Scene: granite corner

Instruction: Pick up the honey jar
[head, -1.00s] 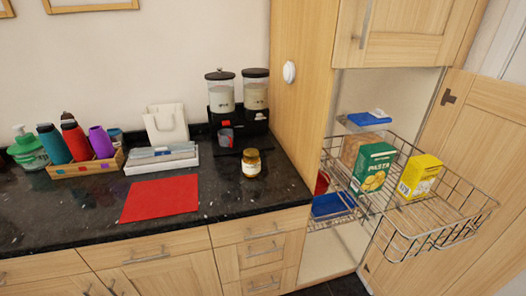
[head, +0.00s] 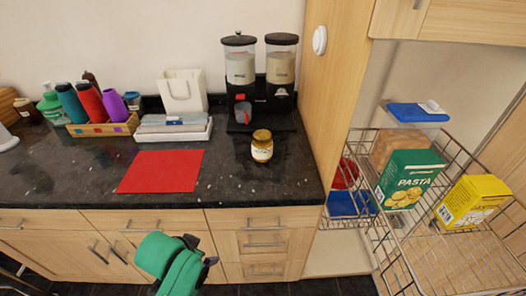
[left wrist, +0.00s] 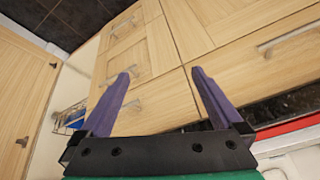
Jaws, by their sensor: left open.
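The honey jar (head: 262,146) stands upright on the dark granite counter, with a golden lid and a pale label. It is right of the red mat and in front of the cereal dispenser. My left gripper (head: 210,264) is below and in front of the counter edge, left of the jar and well apart from it. In the left wrist view the two purple fingers of my left gripper (left wrist: 162,82) are spread with nothing between them, facing the wooden drawer fronts. The jar does not show in that view. My right gripper is in neither view.
A red mat (head: 160,171) lies left of the jar. A double dispenser (head: 260,75) stands behind it, with a tall cabinet side (head: 325,100) to the right. A pulled-out wire basket (head: 425,235) holds a pasta box (head: 408,180) and a yellow box (head: 472,202). Counter around the jar is clear.

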